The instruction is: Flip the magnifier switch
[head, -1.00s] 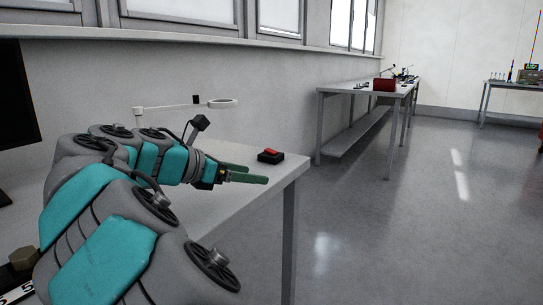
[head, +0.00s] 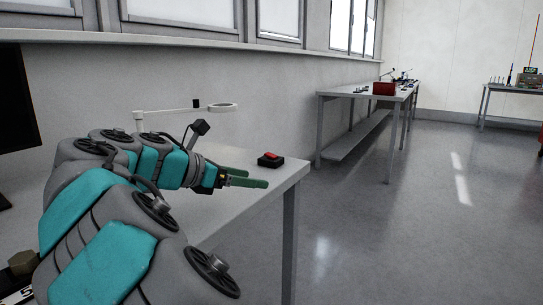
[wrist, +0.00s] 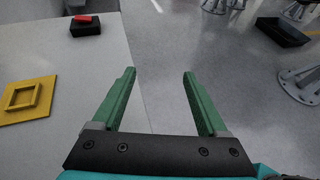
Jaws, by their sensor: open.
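The switch (head: 270,160) is a small black box with a red rocker on top, near the right end of the grey bench in the head view. It also shows at the top left of the wrist view (wrist: 86,27). The magnifier (head: 222,107) is a white ring on a thin white jointed arm, standing further back on the bench. My gripper (head: 256,178) has green fingers, open and empty, nearer to me than the switch and apart from it. In the wrist view my gripper (wrist: 159,73) points out past the bench edge, with the switch ahead to the left.
The bench (head: 255,188) ends just right of the switch, with open floor beyond. A yellow square frame (wrist: 22,100) lies on the bench in the wrist view. A dark monitor (head: 15,100) stands at left. A second bench with a red box (head: 384,88) stands further back.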

